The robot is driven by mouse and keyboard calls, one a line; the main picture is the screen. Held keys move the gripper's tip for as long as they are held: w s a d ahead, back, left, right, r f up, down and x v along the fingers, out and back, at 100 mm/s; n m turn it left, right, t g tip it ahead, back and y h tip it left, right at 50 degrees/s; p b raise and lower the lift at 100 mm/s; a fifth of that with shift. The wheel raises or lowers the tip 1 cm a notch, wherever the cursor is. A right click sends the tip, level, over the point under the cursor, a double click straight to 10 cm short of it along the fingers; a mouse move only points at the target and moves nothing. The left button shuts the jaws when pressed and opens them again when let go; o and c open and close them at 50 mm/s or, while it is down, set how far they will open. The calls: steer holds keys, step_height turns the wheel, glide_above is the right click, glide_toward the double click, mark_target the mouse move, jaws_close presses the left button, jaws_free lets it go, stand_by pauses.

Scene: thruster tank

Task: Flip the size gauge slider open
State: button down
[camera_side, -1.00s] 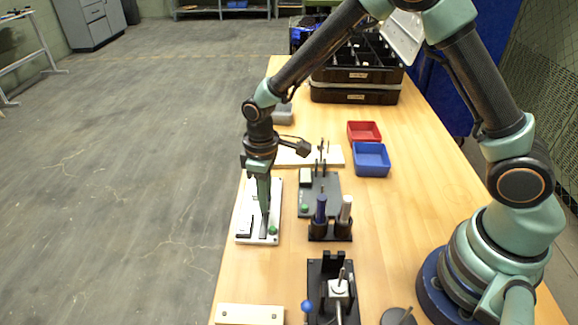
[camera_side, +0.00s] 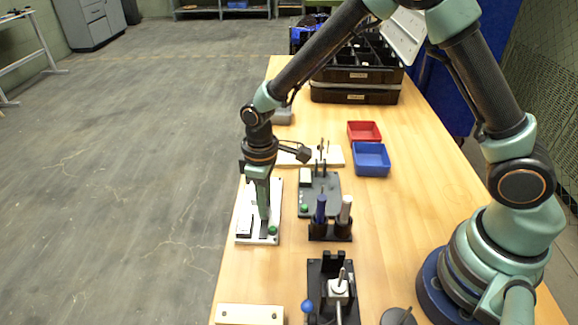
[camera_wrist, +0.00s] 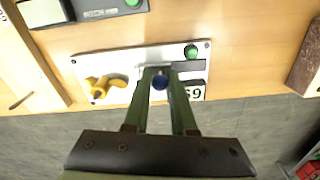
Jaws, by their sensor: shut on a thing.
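The size gauge is a white plate (camera_side: 276,200) lying flat near the table's left edge, and it also shows in the wrist view (camera_wrist: 125,60). It carries a green button (camera_wrist: 191,51), a yellow curved piece (camera_wrist: 104,86) and a panel with dark digits (camera_wrist: 195,92), partly covered by a finger. A dark blue knob (camera_wrist: 160,82), apparently the slider's, sits between my fingertips. My gripper (camera_side: 264,216) points down over the plate; the wrist view shows its fingers (camera_wrist: 160,77) closed in around the knob. The slider's track is mostly hidden by the fingers.
A grey plate (camera_side: 331,187) with a green button lies just right of the gauge. A black holder (camera_side: 330,232) with a blue and a white cylinder stands near it. Blue (camera_side: 371,160) and red trays (camera_side: 364,131) lie beyond. The table drops off to the left.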

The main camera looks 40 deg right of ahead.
steer(key=c, duration=1.1)
jaws_free()
steer(key=shift+s+a, duration=0.2)
steer(key=shift+a, duration=0.05)
steer(key=shift+o, duration=0.2)
steer(key=shift+d, duration=0.1)
steer(key=shift+w+r, duration=0.1)
steer(key=shift+r, duration=0.4)
step_height(320, 180, up, 11)
steer(key=shift+r, duration=0.1)
